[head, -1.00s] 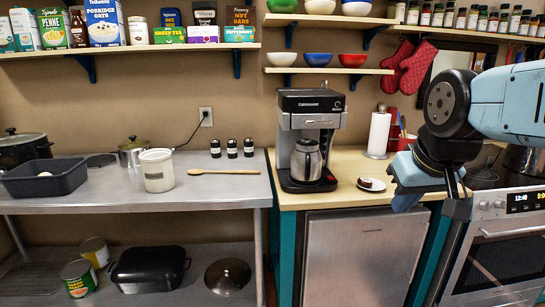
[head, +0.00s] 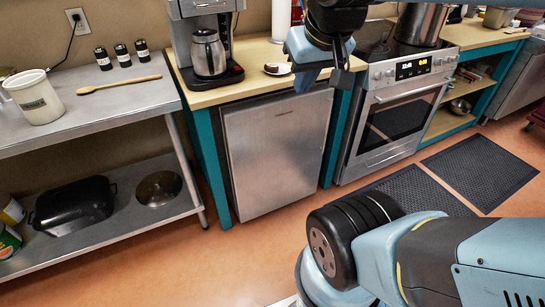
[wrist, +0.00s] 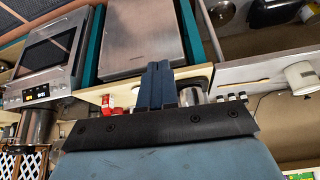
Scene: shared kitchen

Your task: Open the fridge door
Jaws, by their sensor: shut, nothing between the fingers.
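The fridge (head: 275,150) is a small silver unit under the wooden counter, between teal posts in the head view. Its door is closed. In the wrist view the fridge door (wrist: 140,38) shows at the top, turned upside down. My gripper (head: 336,75) is in front of the counter, near the top right of the fridge in the head view. In the wrist view my gripper (wrist: 159,68) has its fingers together with nothing between them. They point towards the fridge and overlap the counter edge in the picture; I cannot tell how far off they are.
The oven (head: 392,120) stands right of the fridge. A steel shelf unit (head: 110,115) stands left. Open floor (head: 270,240) lies in front, with dark mats (head: 480,165) at right.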

